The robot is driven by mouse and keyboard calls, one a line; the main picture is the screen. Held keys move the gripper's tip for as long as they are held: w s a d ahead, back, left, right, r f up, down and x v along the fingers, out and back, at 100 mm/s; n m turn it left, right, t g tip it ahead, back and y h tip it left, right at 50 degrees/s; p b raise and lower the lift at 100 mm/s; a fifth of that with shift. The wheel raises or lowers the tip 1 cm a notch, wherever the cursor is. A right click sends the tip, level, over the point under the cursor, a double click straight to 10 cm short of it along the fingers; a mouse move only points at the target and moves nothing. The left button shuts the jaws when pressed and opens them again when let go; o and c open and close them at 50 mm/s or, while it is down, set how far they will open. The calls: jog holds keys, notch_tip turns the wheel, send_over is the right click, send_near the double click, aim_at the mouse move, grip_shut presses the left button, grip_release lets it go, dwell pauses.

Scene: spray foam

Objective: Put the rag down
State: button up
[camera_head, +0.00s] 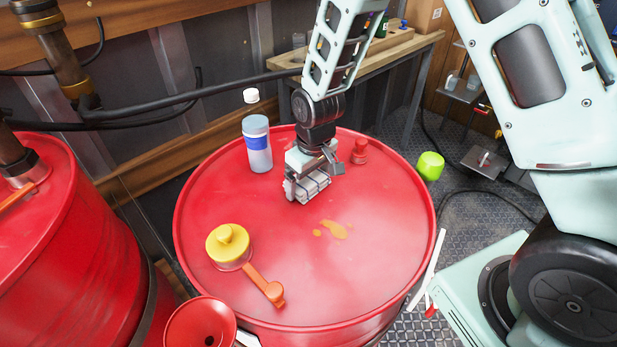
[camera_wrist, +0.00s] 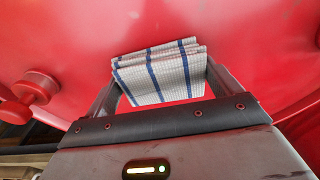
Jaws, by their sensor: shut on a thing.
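The rag (camera_head: 311,187) is a folded white cloth with blue stripes. My gripper (camera_head: 305,183) is shut on it, over the middle of the red drum's top (camera_head: 300,275). In the wrist view the rag (camera_wrist: 160,75) sits between the two fingers of my gripper (camera_wrist: 160,90), with the red drum top behind it. I cannot tell whether the rag's underside touches the drum. An orange-yellow spill (camera_head: 333,229) lies on the drum top just in front of and to the right of the rag.
A bottle with a blue label (camera_head: 256,148) stands at the drum's back left. A red cap (camera_head: 360,151) is right of my gripper. A yellow-lidded piece with an orange handle (camera_head: 229,246) lies at the front left. The drum's front right is clear.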

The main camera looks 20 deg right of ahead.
jog(key=shift+f+b, duration=0.3)
jog(key=shift+f, duration=0.1)
jog(key=o, duration=0.8)
jog(key=shift+s, duration=0.1)
jog(key=shift+c, duration=0.2)
jog(key=shift+f, duration=0.1)
jog(key=shift+s, duration=0.1)
